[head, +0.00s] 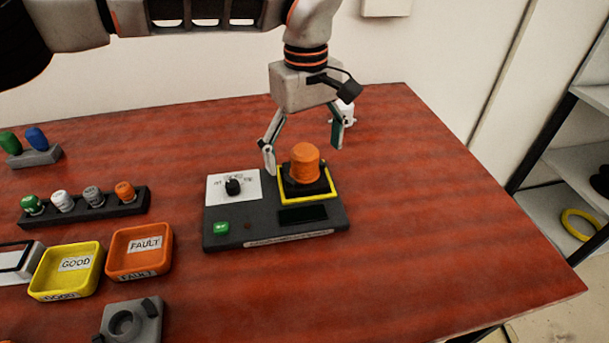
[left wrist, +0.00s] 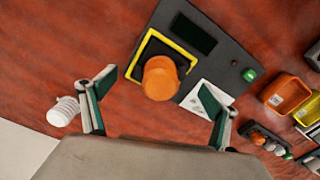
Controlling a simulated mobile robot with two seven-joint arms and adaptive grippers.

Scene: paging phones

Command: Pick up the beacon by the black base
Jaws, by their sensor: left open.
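The beacon (head: 305,163) has an orange dome on a black base (head: 306,185). It stands upright inside the yellow-framed square of the dark grey test box (head: 265,225). In the left wrist view the orange dome (left wrist: 160,78) shows from above, and its black base shows only partly. My left gripper (head: 302,155) hangs above and behind the beacon with its fingers spread wide and nothing between them. In the left wrist view the two fingertips (left wrist: 157,88) lie on either side of the dome, apart from it. My right gripper is not in view.
A white object (head: 343,113) stands behind the gripper. Left of the box are a rack of small beacons (head: 85,203), a yellow GOOD tray (head: 67,270), an orange FAULT tray (head: 139,250) and a grey fixture (head: 131,322). The red table's right side (head: 440,210) is clear.

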